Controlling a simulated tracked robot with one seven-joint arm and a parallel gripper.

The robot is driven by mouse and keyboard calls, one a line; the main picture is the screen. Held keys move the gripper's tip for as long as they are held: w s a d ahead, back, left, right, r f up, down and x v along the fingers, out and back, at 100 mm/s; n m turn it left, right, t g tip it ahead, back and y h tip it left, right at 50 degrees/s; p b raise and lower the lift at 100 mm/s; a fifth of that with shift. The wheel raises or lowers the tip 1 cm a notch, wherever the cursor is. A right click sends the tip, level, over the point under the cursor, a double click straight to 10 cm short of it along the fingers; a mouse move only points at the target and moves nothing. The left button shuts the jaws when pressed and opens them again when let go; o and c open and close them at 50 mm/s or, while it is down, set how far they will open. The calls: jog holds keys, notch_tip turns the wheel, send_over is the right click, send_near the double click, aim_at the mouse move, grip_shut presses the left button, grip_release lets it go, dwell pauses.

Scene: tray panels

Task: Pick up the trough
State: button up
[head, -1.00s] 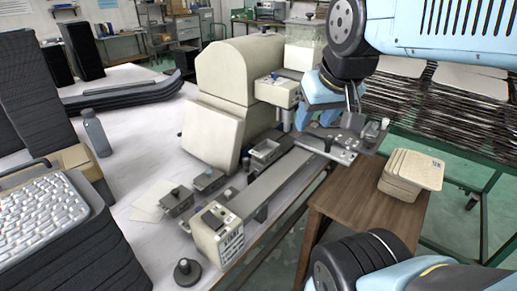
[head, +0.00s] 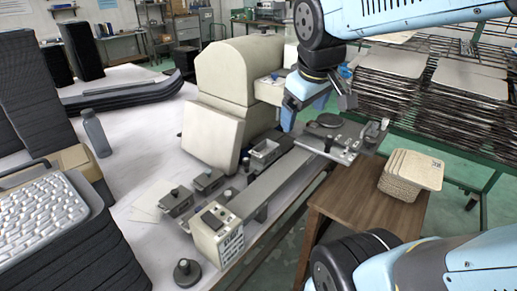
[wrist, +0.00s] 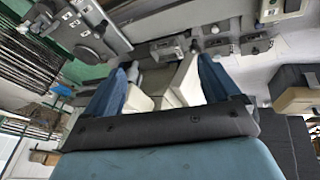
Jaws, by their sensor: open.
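The trough (head: 265,152) is a small grey open-topped metal box. It sits beside the long grey rail, in front of the cream machine, in the head view. In the wrist view it seems to be the grey box (wrist: 166,48) near the top middle, beyond the fingertips. My gripper (head: 304,112) has blue fingers and is above and to the right of the trough in the head view, apart from it. In the wrist view my gripper (wrist: 163,72) shows its fingers spread, with nothing held between them.
The cream machine (head: 238,72) stands close behind the trough. The rail (head: 270,190) runs along its front. Two lidded metal boxes, one here (head: 208,181), sit to its left. A plate with knobs (head: 330,138) lies right of it. A wooden stand (head: 365,195) holds stacked pads.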

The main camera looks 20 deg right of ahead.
jog(key=shift+o, duration=0.4)
jog(key=w+a+f+n+g+h, duration=0.1)
jog(key=w+f+n, duration=0.3)
jog(key=w+n, duration=0.5)
jog(key=shift+w+a+n+h, duration=0.3)
jog(key=shift+w+a+h, duration=0.1)
jog(key=shift+w, duration=0.2)
jog(key=n+g, duration=0.1)
jog(key=n, duration=1)
send_near(265, 148)
jog(key=s, duration=0.2)
jog(key=s+f, duration=0.1)
jog(key=shift+a+f+h, duration=0.1)
jog(key=shift+a+h, duration=0.25)
jog(key=shift+h, duration=0.05)
jog(key=shift+x, duration=2.8)
jog(key=shift+s+d, duration=0.1)
jog(key=shift+s, duration=0.05)
jog(key=shift+c, duration=0.4)
jog(key=c, duration=1.2)
